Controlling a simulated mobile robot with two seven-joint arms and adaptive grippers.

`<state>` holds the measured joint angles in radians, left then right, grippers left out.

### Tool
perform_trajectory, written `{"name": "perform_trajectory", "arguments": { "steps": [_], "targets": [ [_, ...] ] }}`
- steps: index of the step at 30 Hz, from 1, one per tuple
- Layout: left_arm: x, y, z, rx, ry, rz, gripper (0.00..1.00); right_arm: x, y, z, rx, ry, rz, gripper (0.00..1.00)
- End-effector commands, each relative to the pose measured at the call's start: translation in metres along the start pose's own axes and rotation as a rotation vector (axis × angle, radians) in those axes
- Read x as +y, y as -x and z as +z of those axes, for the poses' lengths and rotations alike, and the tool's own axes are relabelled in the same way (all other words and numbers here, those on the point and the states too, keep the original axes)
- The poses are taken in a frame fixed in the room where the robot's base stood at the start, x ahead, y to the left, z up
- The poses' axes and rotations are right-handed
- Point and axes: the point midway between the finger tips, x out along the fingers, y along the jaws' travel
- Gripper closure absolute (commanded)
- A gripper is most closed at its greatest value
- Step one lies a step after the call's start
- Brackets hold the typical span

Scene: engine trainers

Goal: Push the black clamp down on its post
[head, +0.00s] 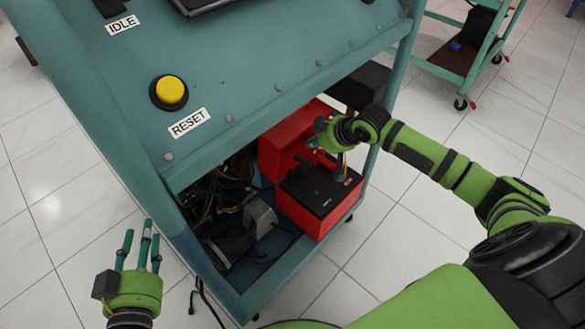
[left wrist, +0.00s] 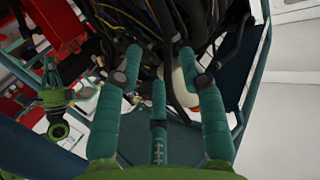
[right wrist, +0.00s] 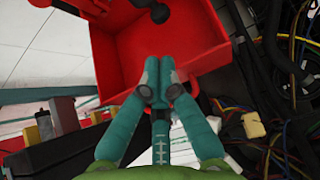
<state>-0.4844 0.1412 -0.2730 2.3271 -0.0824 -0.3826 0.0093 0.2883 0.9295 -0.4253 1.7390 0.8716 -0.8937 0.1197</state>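The red battery (head: 305,212) has a black top and sits on the lower shelf of the teal trainer. Small dark fittings (head: 307,170) stand on its top; I cannot tell for certain which one is the black clamp, or how far down its post it sits. My right gripper (head: 314,143) is just above and behind the battery top, apart from the fittings. In the right wrist view its fingertips (right wrist: 160,72) are drawn together with nothing visible between them. My left gripper (head: 142,238) is open and empty, outside the trainer at lower left.
An open red box (right wrist: 175,35) stands behind the battery. Loose cables (head: 222,188) and a grey motor-like part (head: 259,216) crowd the shelf to the left. The teal panel with a yellow button (head: 170,91) overhangs the shelf. A teal post (head: 385,110) stands at right.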

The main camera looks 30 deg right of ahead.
Motion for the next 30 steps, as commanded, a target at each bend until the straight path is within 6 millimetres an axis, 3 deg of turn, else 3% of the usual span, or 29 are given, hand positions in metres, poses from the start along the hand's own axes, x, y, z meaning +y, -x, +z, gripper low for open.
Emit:
{"name": "perform_trajectory", "arguments": {
  "steps": [6, 17, 23, 30],
  "targets": [
    [0.000, 0.017, -0.037, 0.127, 0.001, -0.005, 0.60, -0.015, 0.010, -0.004, -0.002, 0.053, -0.038, 1.00],
    [-0.001, 0.019, -0.044, 0.139, 0.001, -0.005, 0.60, -0.017, 0.013, -0.007, -0.003, 0.055, -0.043, 1.00],
    [0.003, 0.020, -0.056, 0.207, -0.001, 0.002, 0.60, -0.017, 0.006, -0.006, -0.002, 0.054, -0.043, 1.00],
    [0.014, 0.034, -0.099, 0.448, -0.007, 0.027, 0.60, -0.018, -0.015, -0.006, -0.001, 0.054, -0.044, 1.00]
  ]
}}
